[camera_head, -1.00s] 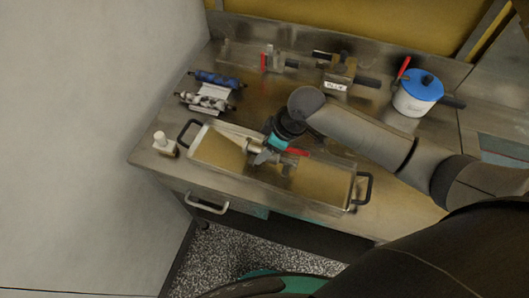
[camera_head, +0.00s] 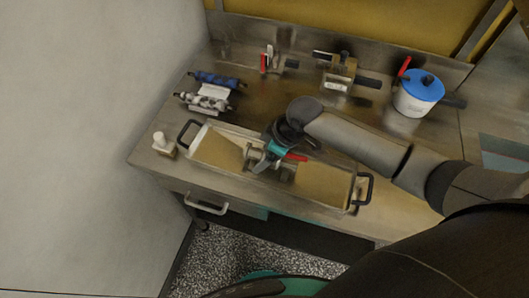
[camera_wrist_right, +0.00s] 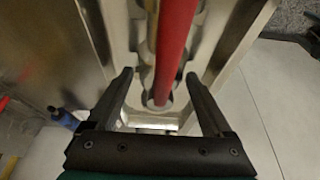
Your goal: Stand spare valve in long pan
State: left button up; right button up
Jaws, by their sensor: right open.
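The long pan (camera_head: 218,151) is a shallow metal tray with black handles at both ends, near the bench's front edge. A metal valve with a red handle (camera_head: 296,157) is in the middle of the pan, partly hidden by my right gripper (camera_head: 264,161). In the right wrist view the red handle (camera_wrist_right: 174,45) runs between the spread fingers of the right gripper (camera_wrist_right: 158,78), with clear gaps on both sides. Whether the valve stands fully upright is hard to tell. My left gripper is not in view.
At the back stand another red-handled fitting (camera_head: 268,61) and a tagged metal fitting (camera_head: 338,76). A white pot with a blue lid (camera_head: 423,86) stands back right. Rollers on a white holder (camera_head: 207,100) lie left, and a small white-topped object (camera_head: 162,144) stands beside the pan.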

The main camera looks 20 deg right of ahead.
jog(key=shift+d+r, duration=0.1)
jog(key=shift+r, duration=0.45)
jog(key=p+v, duration=0.2)
jog(key=v, duration=0.9)
jog(key=shift+s, duration=0.15)
